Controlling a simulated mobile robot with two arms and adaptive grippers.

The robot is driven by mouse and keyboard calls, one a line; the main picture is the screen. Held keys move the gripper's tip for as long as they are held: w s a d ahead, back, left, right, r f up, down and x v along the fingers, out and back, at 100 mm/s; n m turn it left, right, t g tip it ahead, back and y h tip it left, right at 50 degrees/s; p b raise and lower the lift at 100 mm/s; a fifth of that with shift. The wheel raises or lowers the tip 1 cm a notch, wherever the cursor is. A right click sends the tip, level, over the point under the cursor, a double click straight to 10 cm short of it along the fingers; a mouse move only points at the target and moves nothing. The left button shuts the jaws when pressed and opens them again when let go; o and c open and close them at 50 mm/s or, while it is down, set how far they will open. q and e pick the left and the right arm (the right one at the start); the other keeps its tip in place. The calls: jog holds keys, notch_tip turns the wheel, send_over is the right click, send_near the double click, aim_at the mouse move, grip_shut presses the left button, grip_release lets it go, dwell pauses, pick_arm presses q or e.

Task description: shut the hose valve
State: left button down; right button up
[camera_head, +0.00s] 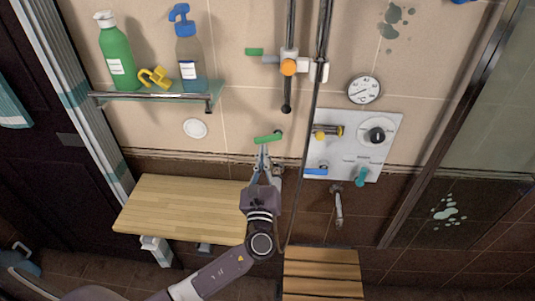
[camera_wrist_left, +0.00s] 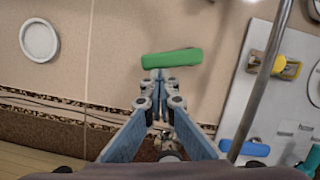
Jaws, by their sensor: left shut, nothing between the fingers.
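A green lever (camera_head: 268,138) on a small wall valve sits in the middle of the head view, lying almost level with its right end slightly higher. It also shows in the left wrist view (camera_wrist_left: 172,59). My left gripper (camera_head: 264,150) is shut and empty, with its fingertips just below the lever. In the left wrist view the fingertips (camera_wrist_left: 157,77) meet the lever's lower edge in the picture; I cannot tell whether they touch it. The valve body is largely hidden behind the fingers. My right gripper is not in view.
A wooden bench (camera_head: 178,205) lies below left, and a slatted wooden seat (camera_head: 322,272) below right. A control panel (camera_head: 389,150) with knobs and levers is to the right, behind a thin vertical hose (camera_head: 312,110). A glass shelf (camera_head: 150,97) holds bottles.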

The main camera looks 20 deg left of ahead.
pick_arm(q)
jog(key=shift+a+r+m, duration=0.55)
jog(key=shift+r+m, duration=0.2)
jog(key=shift+m, duration=0.15)
jog(key=shift+a+r, duration=0.1)
